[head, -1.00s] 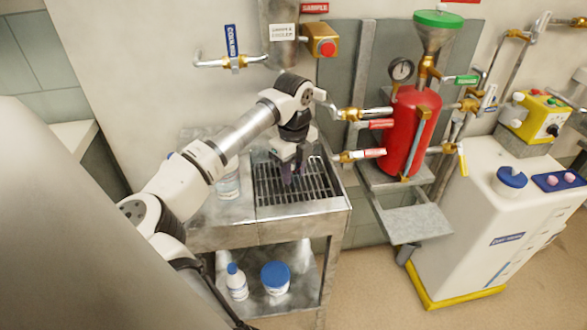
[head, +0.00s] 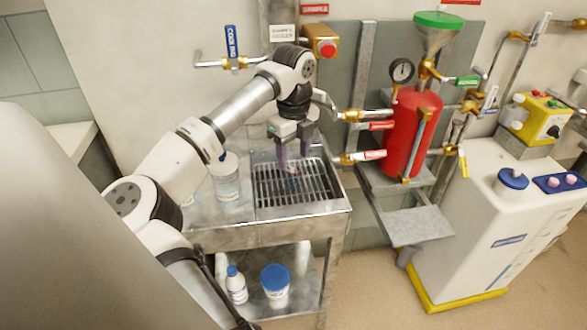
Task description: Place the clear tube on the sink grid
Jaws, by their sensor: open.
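My gripper (head: 293,158) is over the back part of the sink grid, its two dark fingers apart and pointing down. The sink grid (head: 310,188) is a dark slatted metal grating set in the steel sink top. A small pale and reddish thing (head: 293,171) shows just below and between the fingertips, at the grid. It may be the clear tube, but it is too small and too see-through to tell its shape or whether it stands or lies. No tube shows clearly between the fingers.
A white bottle (head: 225,176) stands left of the grid. A bottle (head: 236,284) and a blue-lidded tub (head: 275,284) are on the lower shelf. Brass valves (head: 352,115) and a red cylinder (head: 411,130) are close on the right.

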